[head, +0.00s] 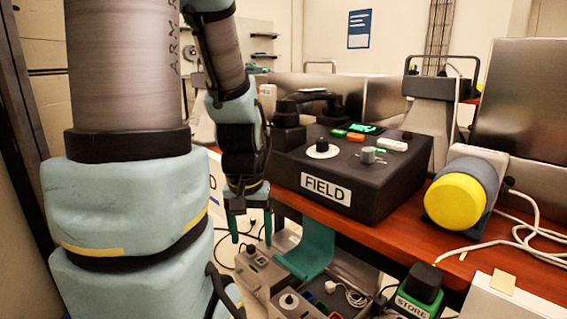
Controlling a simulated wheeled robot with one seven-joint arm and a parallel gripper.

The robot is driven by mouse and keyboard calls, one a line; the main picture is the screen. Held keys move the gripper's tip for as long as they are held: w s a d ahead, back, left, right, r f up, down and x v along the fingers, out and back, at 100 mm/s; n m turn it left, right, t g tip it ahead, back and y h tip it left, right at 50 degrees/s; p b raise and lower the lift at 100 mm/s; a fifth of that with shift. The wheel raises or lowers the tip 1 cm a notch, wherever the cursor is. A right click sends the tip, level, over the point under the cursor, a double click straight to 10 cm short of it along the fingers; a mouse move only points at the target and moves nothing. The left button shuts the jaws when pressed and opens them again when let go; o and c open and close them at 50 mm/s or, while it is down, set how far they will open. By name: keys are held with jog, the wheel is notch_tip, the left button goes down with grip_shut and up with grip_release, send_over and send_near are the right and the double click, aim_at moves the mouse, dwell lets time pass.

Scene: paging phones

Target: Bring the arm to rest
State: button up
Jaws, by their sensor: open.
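My arm comes down from the top left of the head view, large and close, with pale blue covers. My gripper (251,229) hangs from its wrist, pointing down, left of the desk's front edge. Its two teal fingers are apart, with nothing seen between them. A dark box labelled FIELD (352,197) stands on the desk to the right of the gripper. It has a white dial, a grey knob and small coloured buttons on top. A black handset (309,99) is at its back left. The gripper is not seen touching the box.
The wooden desk (428,236) runs along the right. A yellow-ended cylinder (455,202) and loose white cables lie there. A teal bracket (308,250) sits at the desk's front edge. Grey units (262,272) and a STORE box (418,292) are lower down.

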notch_tip(320, 180, up, 32)
jog(key=p, duration=3)
jog(key=shift+p, duration=0.4)
